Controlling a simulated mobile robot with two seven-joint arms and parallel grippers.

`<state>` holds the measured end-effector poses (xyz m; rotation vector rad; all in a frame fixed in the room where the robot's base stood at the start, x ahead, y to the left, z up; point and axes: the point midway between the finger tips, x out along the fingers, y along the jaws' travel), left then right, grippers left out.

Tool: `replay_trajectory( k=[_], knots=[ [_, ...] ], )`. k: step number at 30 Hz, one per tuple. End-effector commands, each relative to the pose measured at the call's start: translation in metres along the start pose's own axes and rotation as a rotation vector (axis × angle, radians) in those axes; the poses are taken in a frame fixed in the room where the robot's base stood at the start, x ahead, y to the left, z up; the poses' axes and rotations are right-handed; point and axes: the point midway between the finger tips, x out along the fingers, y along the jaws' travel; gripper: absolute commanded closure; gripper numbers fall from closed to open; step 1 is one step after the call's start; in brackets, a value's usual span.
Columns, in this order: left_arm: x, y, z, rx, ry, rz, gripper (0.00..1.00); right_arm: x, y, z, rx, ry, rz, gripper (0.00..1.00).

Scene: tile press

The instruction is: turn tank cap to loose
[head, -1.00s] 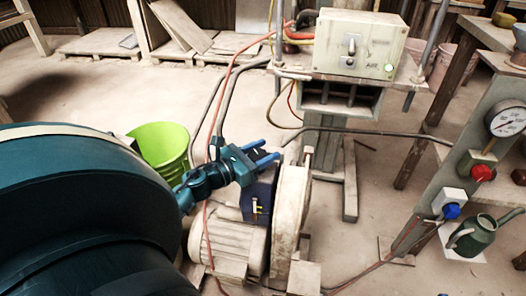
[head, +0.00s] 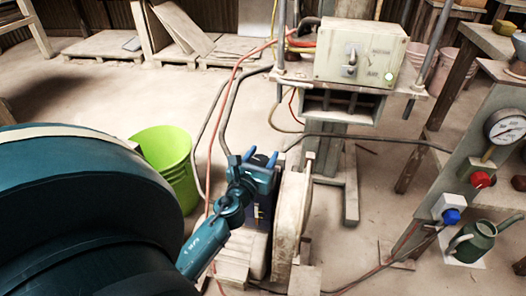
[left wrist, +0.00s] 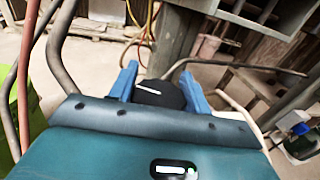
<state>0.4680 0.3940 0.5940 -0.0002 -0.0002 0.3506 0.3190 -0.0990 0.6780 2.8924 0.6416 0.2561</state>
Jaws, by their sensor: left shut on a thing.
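The tank cap (left wrist: 158,94) is a round black cap with a white line on top. It sits between the two blue fingers of my left gripper (left wrist: 160,92) in the left wrist view, and the gripper is shut on it. In the head view the left gripper (head: 261,160) is over the dark blue tank (head: 264,208), beside the pale flywheel; a bit of the dark cap shows between the fingers. The white line on the cap slants slightly in the wrist view. Any marks around the cap are hidden by the gripper. My right gripper is not in view.
The pale flywheel guard (head: 291,218) stands just right of the tank. A lime green bucket (head: 165,160) is to the left. A control box (head: 360,50) stands behind. A gauge panel with red (head: 480,180) and blue knobs and a green watering can (head: 470,243) are at the right.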

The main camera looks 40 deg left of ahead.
Motion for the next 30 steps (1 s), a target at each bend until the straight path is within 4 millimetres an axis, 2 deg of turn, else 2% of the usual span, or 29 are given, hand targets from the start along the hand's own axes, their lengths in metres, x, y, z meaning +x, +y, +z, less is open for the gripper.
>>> replay_trajectory(
  k=[9,21,22,30],
  knots=[
    [-0.0003,0.0011,-0.0005,0.0,0.001,0.084,0.75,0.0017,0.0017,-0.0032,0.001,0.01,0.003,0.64],
    [-0.0003,0.0013,-0.0006,0.001,0.001,0.089,0.75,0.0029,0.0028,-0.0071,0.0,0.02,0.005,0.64],
    [-0.0003,0.0013,-0.0006,0.001,0.001,0.089,0.5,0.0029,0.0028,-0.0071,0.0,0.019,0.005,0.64],
    [-0.0001,0.0014,-0.0004,0.001,0.001,0.089,0.3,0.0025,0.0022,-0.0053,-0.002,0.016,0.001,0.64]
  ],
)
